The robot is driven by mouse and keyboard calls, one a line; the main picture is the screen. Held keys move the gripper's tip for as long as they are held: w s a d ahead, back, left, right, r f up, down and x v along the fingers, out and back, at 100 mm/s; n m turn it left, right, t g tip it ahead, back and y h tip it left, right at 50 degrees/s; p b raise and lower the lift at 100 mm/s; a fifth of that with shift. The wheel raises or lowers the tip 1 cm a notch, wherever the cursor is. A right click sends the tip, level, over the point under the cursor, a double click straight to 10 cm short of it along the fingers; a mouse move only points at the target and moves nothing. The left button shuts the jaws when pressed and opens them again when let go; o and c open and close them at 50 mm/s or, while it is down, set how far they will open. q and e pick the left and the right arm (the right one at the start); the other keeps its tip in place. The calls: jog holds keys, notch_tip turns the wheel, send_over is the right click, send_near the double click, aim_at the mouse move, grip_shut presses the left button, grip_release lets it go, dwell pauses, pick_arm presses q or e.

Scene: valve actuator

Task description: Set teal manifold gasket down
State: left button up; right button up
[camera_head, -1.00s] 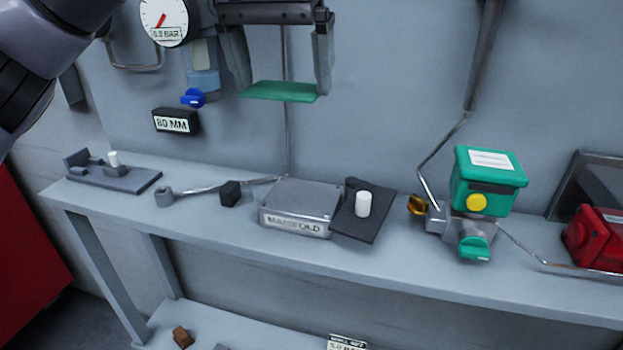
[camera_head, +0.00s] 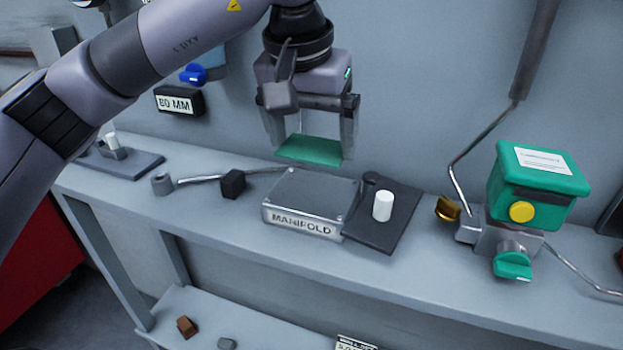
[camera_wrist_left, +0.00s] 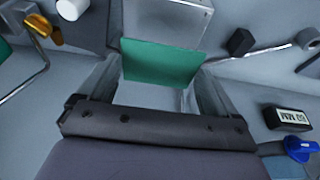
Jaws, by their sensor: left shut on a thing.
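The teal manifold gasket (camera_head: 310,150) is a thin flat plate held between the fingertips of my left gripper (camera_head: 312,138). It hangs above and behind the grey manifold block (camera_head: 313,193), apart from it. In the left wrist view the gasket (camera_wrist_left: 160,62) spans the two fingers of the gripper (camera_wrist_left: 160,75), with the manifold (camera_wrist_left: 172,18) beyond it. The manifold has a labelled front and a flat top with small screws. My right gripper is in neither current view.
A dark plate (camera_head: 395,222) with a white cylinder (camera_head: 382,205) lies right of the manifold. A black cube (camera_head: 232,183) stands left. A green valve actuator (camera_head: 540,185) with a yellow button stands farther right. The bench's front strip (camera_head: 400,275) is clear.

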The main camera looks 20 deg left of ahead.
aim_at(314, 191)
pick_arm(q)
notch_tip(314, 191, down, 3)
jog(key=shift+r, duration=0.15)
jog(key=shift+f, duration=1.95)
